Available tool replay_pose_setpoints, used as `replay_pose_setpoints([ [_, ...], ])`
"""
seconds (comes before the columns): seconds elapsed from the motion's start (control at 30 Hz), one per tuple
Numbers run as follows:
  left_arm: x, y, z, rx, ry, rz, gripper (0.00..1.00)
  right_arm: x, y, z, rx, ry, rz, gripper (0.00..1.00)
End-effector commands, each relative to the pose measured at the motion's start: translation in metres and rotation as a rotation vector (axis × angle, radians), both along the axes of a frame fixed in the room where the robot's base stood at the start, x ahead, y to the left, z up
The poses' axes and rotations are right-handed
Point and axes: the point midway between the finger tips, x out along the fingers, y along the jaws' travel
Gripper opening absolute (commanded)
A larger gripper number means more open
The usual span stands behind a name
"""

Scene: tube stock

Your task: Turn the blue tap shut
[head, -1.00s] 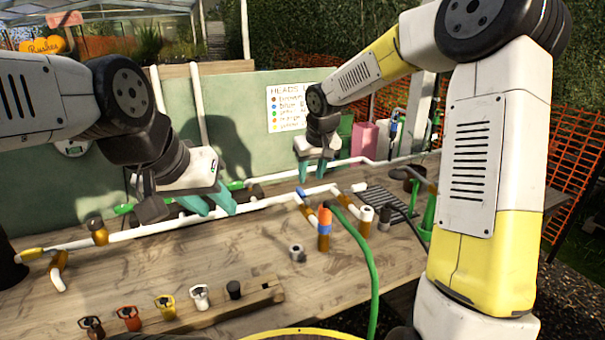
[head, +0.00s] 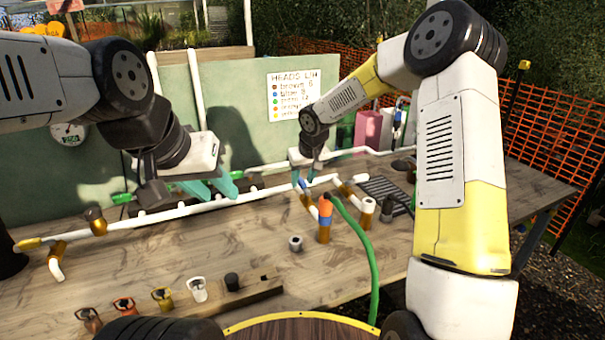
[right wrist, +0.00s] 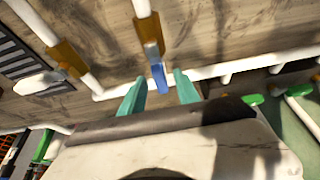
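The blue tap (right wrist: 157,77) is a small blue lever on a brass fitting of a white pipe. In the right wrist view it lies between and just ahead of the teal fingertips of my right gripper (right wrist: 160,86). The fingers are apart, with a gap on both sides of the lever. In the head view the blue tap (head: 302,185) is small, just below my right gripper (head: 303,176), which partly hides the area. My left gripper (head: 210,188) is over the long white pipe, its two teal fingers spread and nothing visible between them.
A brown upright fitting with orange and blue bands (head: 324,222) and a green hose (head: 362,255) stand just right of the tap. A wooden rack (head: 235,300) with coloured heads lies in front. A dark grille (head: 382,192) lies to the right.

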Motion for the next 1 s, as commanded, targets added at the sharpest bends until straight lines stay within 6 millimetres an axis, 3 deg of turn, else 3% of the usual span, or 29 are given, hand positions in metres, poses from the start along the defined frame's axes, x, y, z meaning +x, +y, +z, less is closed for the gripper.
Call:
replay_pose_setpoints([
  [0.13, 0.0000, 0.0000, 0.0000, 0.000, 0.000, 0.000, 0.36, -0.0001, -0.0001, 0.0003, 0.000, 0.000, 0.000, 0.34],
  [0.3, 0.0000, 0.0000, 0.0000, 0.000, 0.000, 0.000, 0.36, -0.0002, -0.0002, 0.0003, 0.000, 0.000, 0.000, 0.01],
  [1.0, 0.0000, 0.0000, 0.0000, 0.000, 0.000, 0.000, 0.36, -0.0004, -0.0004, 0.0004, -0.001, 0.001, 0.000, 0.00],
])
